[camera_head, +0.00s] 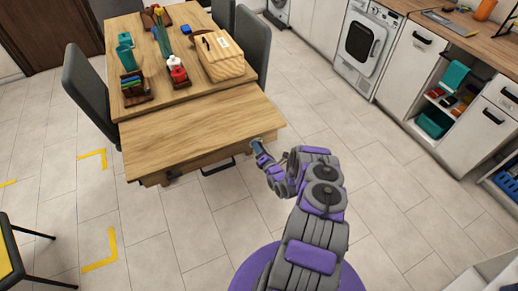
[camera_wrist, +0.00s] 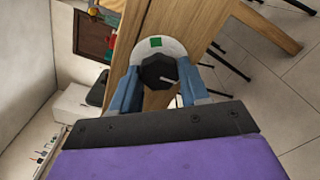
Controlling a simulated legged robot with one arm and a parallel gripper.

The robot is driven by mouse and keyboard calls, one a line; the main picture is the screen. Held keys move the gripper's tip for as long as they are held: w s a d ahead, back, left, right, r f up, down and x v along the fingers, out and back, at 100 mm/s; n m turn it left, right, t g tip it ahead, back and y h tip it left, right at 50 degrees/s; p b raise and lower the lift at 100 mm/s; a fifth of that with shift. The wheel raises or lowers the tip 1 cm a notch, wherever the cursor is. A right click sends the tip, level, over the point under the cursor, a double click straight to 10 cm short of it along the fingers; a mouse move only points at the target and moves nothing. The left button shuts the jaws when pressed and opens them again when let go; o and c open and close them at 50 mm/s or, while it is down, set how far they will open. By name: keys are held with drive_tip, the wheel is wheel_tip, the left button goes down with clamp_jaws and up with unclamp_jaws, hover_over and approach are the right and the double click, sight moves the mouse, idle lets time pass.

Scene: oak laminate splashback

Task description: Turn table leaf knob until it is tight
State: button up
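The wooden table leaf (camera_head: 200,125) extends level from the near end of the table. My gripper (camera_head: 258,145) reaches its front edge near the right corner. In the wrist view, the dark faceted table leaf knob (camera_wrist: 156,70) sits between the blue fingers of my gripper (camera_wrist: 158,85), which appear to touch it on both sides. A pale pointer line on the knob points right and slightly down. The knob is hidden in the head view.
A black handle (camera_head: 218,167) is on the leaf's front, left of my gripper. The floor between is clear.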

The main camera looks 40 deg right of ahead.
drive_tip(key=c, duration=0.5)
